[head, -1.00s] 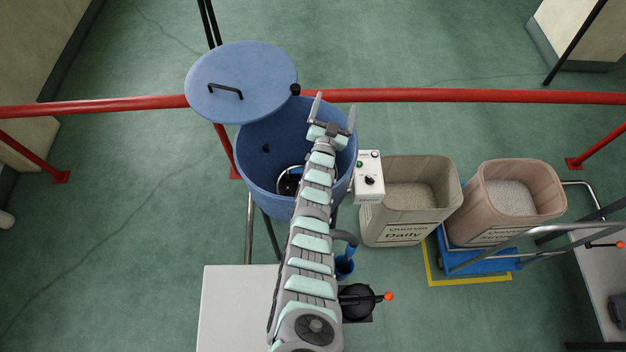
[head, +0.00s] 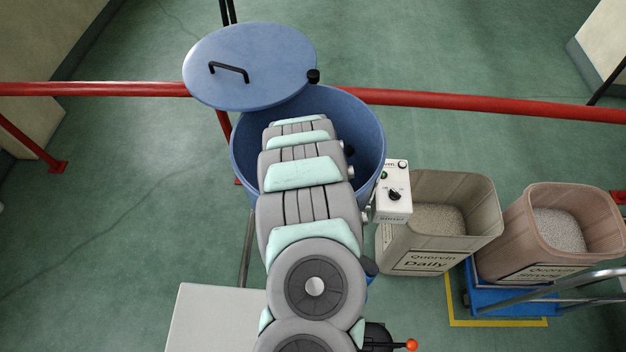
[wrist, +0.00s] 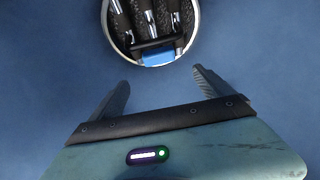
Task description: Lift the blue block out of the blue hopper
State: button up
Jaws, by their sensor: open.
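The blue hopper (head: 358,112) stands open below the red rail, and my arm reaches down into it. My gripper is hidden behind my arm in the head view. In the wrist view my gripper (wrist: 161,76) is open, with nothing between its two grey fingers. The blue block (wrist: 158,57) shows in the wrist view just beyond the fingertips, at the near edge of a round metal-rimmed opening in the blue hopper floor (wrist: 50,60). Only part of the block shows. A black bar and dark ridged rollers (wrist: 148,18) with metal parts lie against or above it; I cannot tell which.
The round blue lid (head: 250,85) is swung aside at the hopper's back left. A white control box (head: 393,200) sits at its right rim. A beige bin (head: 440,245) and a pinkish bin (head: 530,240) stand to the right. The red rail (head: 480,104) runs behind.

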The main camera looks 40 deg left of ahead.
jog(key=x, duration=0.1)
jog(key=b+x, duration=0.1)
jog(key=x, duration=0.2)
jog(key=shift+s+f+b, duration=0.1)
jog(key=shift+s+b, duration=0.2)
jog(key=shift+w+f, duration=0.35)
jog(key=shift+f, duration=0.45)
jog(key=shift+w+a+f, duration=0.25)
jog(key=shift+w+f, duration=0.05)
jog(key=shift+f, duration=0.2)
jog(key=shift+b+x, duration=0.75)
jog(key=shift+x, duration=1.15)
jog(key=shift+s, duration=0.1)
jog(key=shift+c, duration=0.5)
jog(key=c, duration=1.3)
jog(key=shift+r, duration=0.15)
